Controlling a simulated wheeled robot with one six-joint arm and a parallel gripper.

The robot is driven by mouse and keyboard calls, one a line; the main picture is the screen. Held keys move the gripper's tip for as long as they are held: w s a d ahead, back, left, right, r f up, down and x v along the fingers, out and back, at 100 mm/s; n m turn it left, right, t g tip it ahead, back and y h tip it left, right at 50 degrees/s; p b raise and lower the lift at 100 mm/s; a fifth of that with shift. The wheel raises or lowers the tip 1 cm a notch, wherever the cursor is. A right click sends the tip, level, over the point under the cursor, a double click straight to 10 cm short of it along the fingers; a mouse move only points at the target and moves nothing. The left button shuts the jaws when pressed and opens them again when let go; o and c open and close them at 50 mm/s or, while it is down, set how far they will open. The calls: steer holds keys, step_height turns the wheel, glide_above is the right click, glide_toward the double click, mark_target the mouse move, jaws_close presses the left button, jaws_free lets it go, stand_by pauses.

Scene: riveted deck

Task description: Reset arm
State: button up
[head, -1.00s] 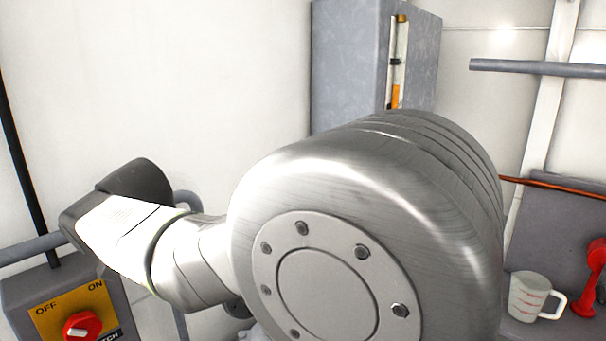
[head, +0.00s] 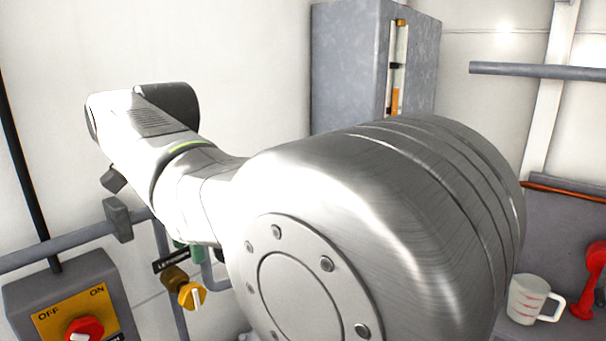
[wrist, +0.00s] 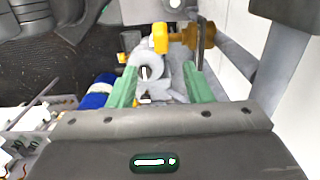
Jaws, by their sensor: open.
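My gripper (wrist: 160,72) shows in the wrist view with its two green fingers apart. I see nothing held between them; a grey rounded shape shows beyond the gap. In the head view my raised arm fills the middle, and its large metal joint blocks much of the scene. A small green part shows below the forearm there, but most of the gripper is hidden. A yellow valve knob (head: 192,296) on a brass body is below the forearm. It also shows in the wrist view (wrist: 160,38), just beyond the fingertips; I cannot tell whether they touch.
A switch box (head: 72,310) with a red knob stands at lower left, near a grey wall pipe (head: 75,240). A tall grey cabinet (head: 350,70) is behind my arm. A blue-and-white cylinder (wrist: 98,92) lies left of the fingers.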

steer(key=shift+r, duration=1.35)
steer(key=shift+d+f, duration=0.1)
